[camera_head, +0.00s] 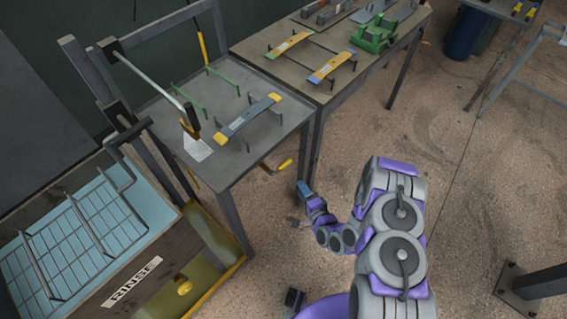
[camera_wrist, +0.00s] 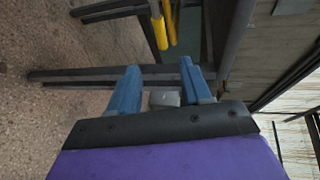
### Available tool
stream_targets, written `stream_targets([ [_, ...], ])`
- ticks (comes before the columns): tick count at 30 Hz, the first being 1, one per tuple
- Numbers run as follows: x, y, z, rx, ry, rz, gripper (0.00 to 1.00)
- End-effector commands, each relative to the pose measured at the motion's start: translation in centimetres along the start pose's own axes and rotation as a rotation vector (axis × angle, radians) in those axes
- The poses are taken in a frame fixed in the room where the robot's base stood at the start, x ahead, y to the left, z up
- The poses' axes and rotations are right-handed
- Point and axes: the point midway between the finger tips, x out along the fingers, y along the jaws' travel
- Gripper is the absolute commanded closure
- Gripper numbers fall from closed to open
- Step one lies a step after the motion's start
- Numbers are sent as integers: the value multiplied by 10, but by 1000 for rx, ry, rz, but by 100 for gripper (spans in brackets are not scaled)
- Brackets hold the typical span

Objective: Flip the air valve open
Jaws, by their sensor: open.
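A yellow lever handle (camera_head: 285,164) with a small dark body shows below the edge of the near rack table; it may be the air valve, but it is too small to be sure. In the wrist view two yellow bars (camera_wrist: 160,32) show beyond the fingers, near a dark table leg; I cannot tell if one is this lever. My gripper (camera_head: 304,190) is low beside the table leg, below and right of the lever and apart from it. In the wrist view its blue fingers (camera_wrist: 159,66) are spread, with a small pale block between their bases and nothing visibly gripped.
The grey near table (camera_head: 290,115) holds a leaf spring (camera_head: 247,118) and a lever arm. A second table (camera_head: 330,90) stands behind it. Open floor lies right.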

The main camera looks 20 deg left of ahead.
Motion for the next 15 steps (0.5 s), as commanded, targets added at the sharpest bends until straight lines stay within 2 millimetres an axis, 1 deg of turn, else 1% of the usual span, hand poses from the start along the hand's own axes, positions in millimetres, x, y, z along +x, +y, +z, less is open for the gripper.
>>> stream_targets([
  [5, 12, 0, 2, -4, -5, -2, 52],
  [8, 24, 1, 2, -4, -4, 0, 52],
  [15, 62, 0, 2, -4, -4, -5, 52],
])
